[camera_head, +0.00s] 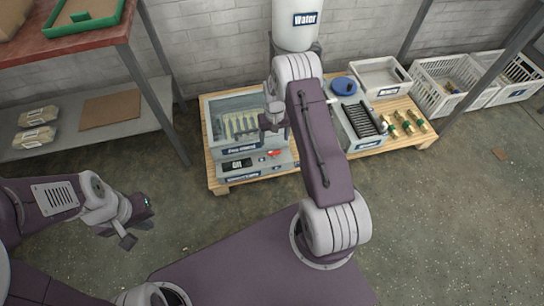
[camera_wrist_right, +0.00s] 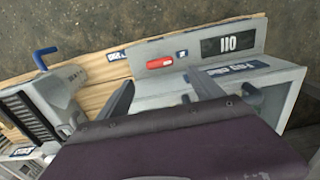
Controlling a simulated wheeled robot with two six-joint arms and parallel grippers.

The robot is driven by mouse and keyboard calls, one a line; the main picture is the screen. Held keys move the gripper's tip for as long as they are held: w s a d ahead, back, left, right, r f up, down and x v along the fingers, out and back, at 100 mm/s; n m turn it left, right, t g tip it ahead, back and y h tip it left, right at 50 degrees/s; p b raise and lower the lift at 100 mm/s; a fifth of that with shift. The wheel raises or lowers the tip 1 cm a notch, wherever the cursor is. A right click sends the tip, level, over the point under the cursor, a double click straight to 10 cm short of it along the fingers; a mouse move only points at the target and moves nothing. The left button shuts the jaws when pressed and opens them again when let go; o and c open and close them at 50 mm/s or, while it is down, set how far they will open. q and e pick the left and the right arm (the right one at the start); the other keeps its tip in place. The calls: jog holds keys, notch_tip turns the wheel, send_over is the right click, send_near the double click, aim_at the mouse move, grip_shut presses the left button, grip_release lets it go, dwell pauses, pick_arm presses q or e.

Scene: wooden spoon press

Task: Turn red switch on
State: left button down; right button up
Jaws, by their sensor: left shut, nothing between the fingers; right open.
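The red switch (camera_head: 274,153) is on the front panel of the grey machine (camera_head: 240,161) on the wooden pallet. It shows in the right wrist view as a red bar (camera_wrist_right: 160,65) on the grey panel, beside a small blue label and a black display (camera_wrist_right: 228,44) with white characters. My right gripper (camera_head: 273,127) is open and empty, above the machine and just behind the switch. In the right wrist view its two fingers (camera_wrist_right: 162,92) point toward the panel, apart from the switch. My left gripper (camera_head: 138,221) is shut and empty over the floor at the left.
The pallet (camera_head: 228,181) also holds a grey device (camera_head: 361,119) with black slats, a white tray (camera_head: 378,77) and several brass-coloured pieces. A white water tank (camera_head: 296,25) stands behind. A shelf (camera_head: 76,47) is at the left; white crates (camera_head: 446,82) are at the right.

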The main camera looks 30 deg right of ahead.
aim_at(274, 151)
notch_tip(274, 151, down, 9)
jog(key=b, duration=0.6)
jog(key=shift+r, duration=0.1)
jog(key=shift+c, duration=0.3)
